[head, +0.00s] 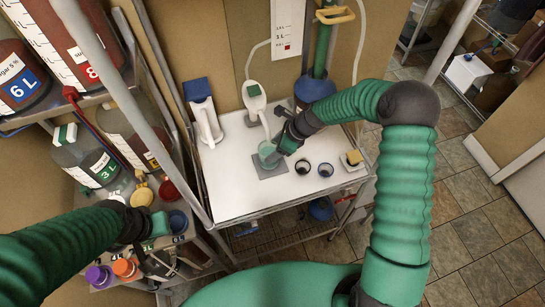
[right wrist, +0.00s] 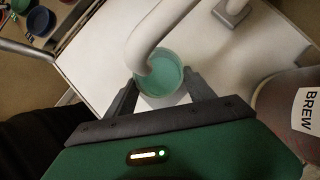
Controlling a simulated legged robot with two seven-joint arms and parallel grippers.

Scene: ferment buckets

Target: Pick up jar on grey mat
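A translucent green jar (head: 267,150) stands on the grey mat (head: 271,173) on the white tabletop. In the right wrist view the open-topped jar (right wrist: 160,76) lies between the fingertips of my right gripper (right wrist: 161,84). That gripper (head: 277,156) is open, with one finger on each side of the jar; whether they touch it is unclear. A white curved spout (right wrist: 146,45) hangs over the jar's mouth and hides part of it. My left gripper (head: 152,226) is over the left shelf; its fingers are unclear.
A white dispenser (head: 254,92) with a green screen stands behind the jar. Two dark-rimmed cups (head: 303,167) and a sponge (head: 354,157) sit right of the mat. A blue-lidded white container (head: 204,118) stands at the left. Bottles crowd the left shelf. The table's front is clear.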

